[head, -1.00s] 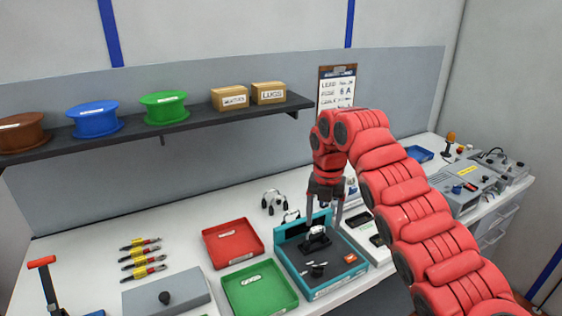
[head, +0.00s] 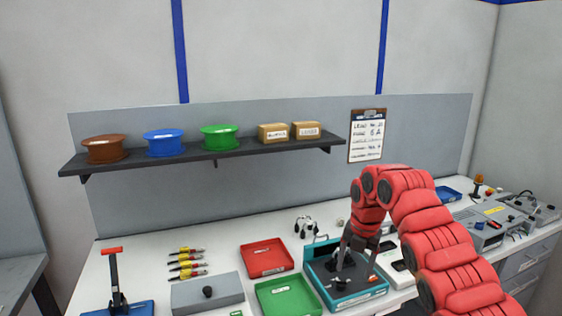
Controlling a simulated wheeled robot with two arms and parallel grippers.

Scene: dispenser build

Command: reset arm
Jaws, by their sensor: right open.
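My right arm comes in from the lower right and bends down at the wrist. My right gripper (head: 358,258) is open, its fingers pointing down over the teal-edged dispenser box (head: 350,299) on the bench. The gripper and wrist hide part of the box's back and right side. A dark fixture (head: 343,270) stands in the box close to the fingertips; I cannot tell whether they touch it. No held object shows between the fingers. My left gripper does not show.
A red tray (head: 266,258) and a green tray (head: 288,297) lie left of the box. A grey box with a knob (head: 207,293), several yellow-handled tools (head: 186,264) and a red-handled press (head: 115,283) stand farther left. A shelf (head: 200,157) with spools runs above.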

